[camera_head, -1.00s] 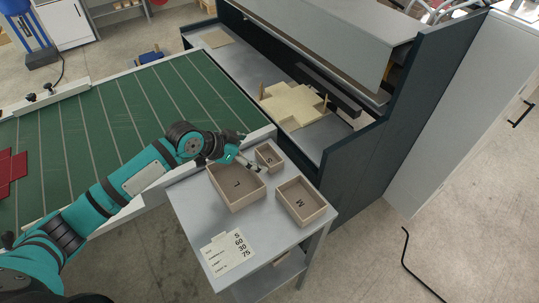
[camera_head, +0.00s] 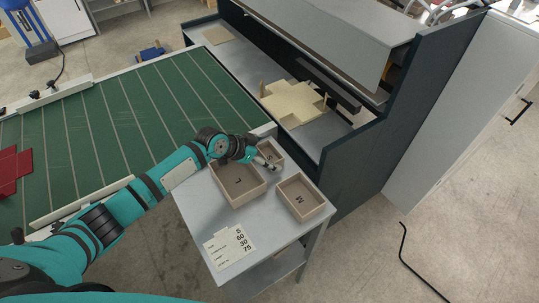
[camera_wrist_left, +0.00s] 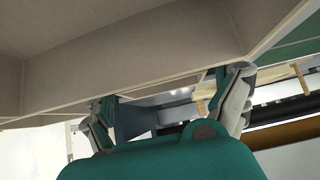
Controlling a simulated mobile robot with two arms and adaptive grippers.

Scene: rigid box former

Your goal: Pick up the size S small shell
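The size S small shell (camera_head: 271,152) is a small open wooden box marked S. It stands upright at the far corner of the grey side table (camera_head: 222,221), behind the L and M shells. My left gripper (camera_head: 266,164) is at its near side, close to its rim, and partly covers it. In the left wrist view the two fingers (camera_wrist_left: 168,105) are spread apart, and a wooden box wall (camera_wrist_left: 130,55) fills the upper part. I cannot tell whether either finger touches the small shell. My right gripper is not in view.
The L shell (camera_head: 232,196) stands just left of the small shell, under my left wrist. The M shell (camera_head: 305,207) stands to the right. A label card (camera_head: 229,247) lies at the table's near end. A green conveyor (camera_head: 140,110) and a dark machine (camera_head: 365,150) border the table.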

